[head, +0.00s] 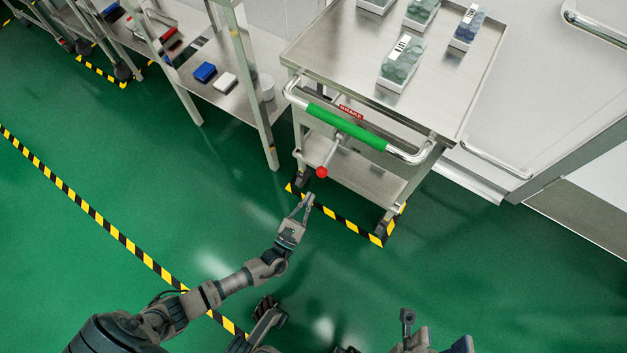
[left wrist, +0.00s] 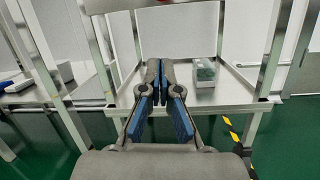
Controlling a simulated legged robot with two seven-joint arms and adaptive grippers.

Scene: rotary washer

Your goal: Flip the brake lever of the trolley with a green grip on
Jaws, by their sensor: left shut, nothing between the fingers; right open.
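The steel trolley (head: 300,52) has a green grip (head: 346,127) on its push bar. Its brake lever (head: 322,171) has a red ball knob and hangs below the grip, pointing toward me. A red label (head: 351,112) sits behind the grip; its text is too small to read surely. My left gripper (head: 308,197) is shut and empty, below and slightly left of the knob, apart from it. In the left wrist view its blue-padded fingers (left wrist: 158,88) point at the trolley's lower shelf; a red bit shows at the top edge. My right gripper (head: 433,333) is open, partly cut off at the bottom edge.
Clear boxes (head: 402,63) stand on the trolley top. A steel shelf rack (head: 236,92) with a blue box (head: 205,72) stands to the left. Yellow-black tape (head: 345,222) marks the floor at the trolley's front. The green floor (head: 480,250) in front is clear.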

